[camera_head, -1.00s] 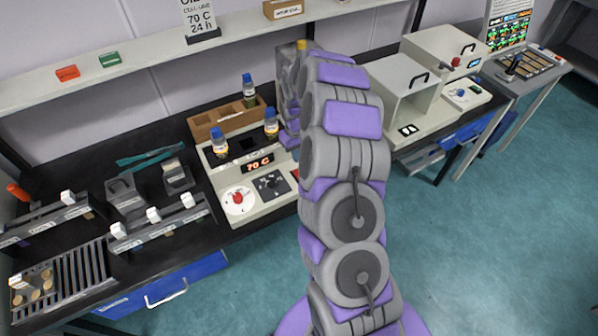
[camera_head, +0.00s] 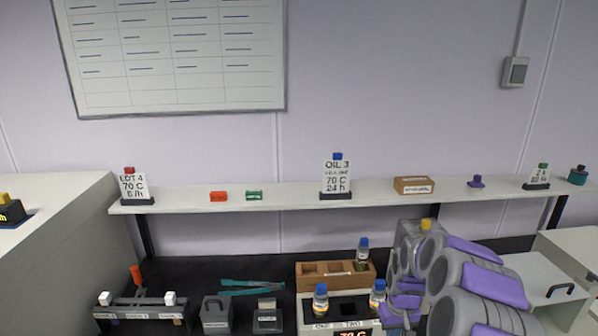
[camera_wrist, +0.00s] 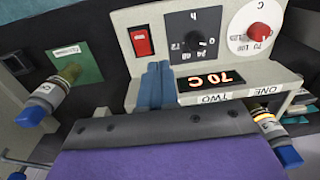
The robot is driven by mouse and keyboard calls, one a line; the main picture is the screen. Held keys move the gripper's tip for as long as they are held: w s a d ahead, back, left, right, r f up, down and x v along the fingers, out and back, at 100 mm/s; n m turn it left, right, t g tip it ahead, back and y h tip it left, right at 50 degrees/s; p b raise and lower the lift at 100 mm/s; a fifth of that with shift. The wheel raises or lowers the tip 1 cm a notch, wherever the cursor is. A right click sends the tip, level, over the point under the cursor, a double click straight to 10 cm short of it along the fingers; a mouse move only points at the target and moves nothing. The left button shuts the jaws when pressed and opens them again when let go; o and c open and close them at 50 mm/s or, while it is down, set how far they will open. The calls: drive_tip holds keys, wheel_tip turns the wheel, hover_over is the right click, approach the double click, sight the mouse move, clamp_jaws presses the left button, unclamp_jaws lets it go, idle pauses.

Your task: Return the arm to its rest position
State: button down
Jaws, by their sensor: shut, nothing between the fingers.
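My arm (camera_head: 482,285) shows at the lower right of the head view, folded in front of the bench, with its lower part cut off by the frame edge. In the wrist view, my gripper (camera_wrist: 154,84) has its two blue fingers together with nothing between them. The fingers point toward the front of the heating unit (camera_wrist: 255,82), which appears upside down with its lit 70 C display. Whether the fingertips touch the unit cannot be told. In the head view the gripper is hard to make out among the arm links.
Blue-capped bottles (camera_head: 320,300) and (camera_head: 377,294) stand at the heating unit; another bottle (camera_head: 362,254) stands in the wooden rack (camera_head: 325,276). A shelf (camera_head: 285,197) with signs runs above. A white cabinet (camera_head: 55,265) is at left, a white box (camera_head: 545,285) at right.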

drive_tip(key=s+a+r, duration=1)
drive_tip(key=s+r, duration=0.4)
drive_tip(key=s, duration=0.2)
drive_tip(key=s+a+r, duration=0.1)
drive_tip(key=s, duration=1)
drive_tip(key=s+a+r+g, duration=0.1)
drive_tip(key=s+a, duration=0.1)
drive_tip(key=s, duration=0.9)
drive_tip(key=shift+a+r+m+g, duration=0.15)
drive_tip(key=shift+r+m+g, duration=0.15)
drive_tip(key=shift+r, duration=0.05)
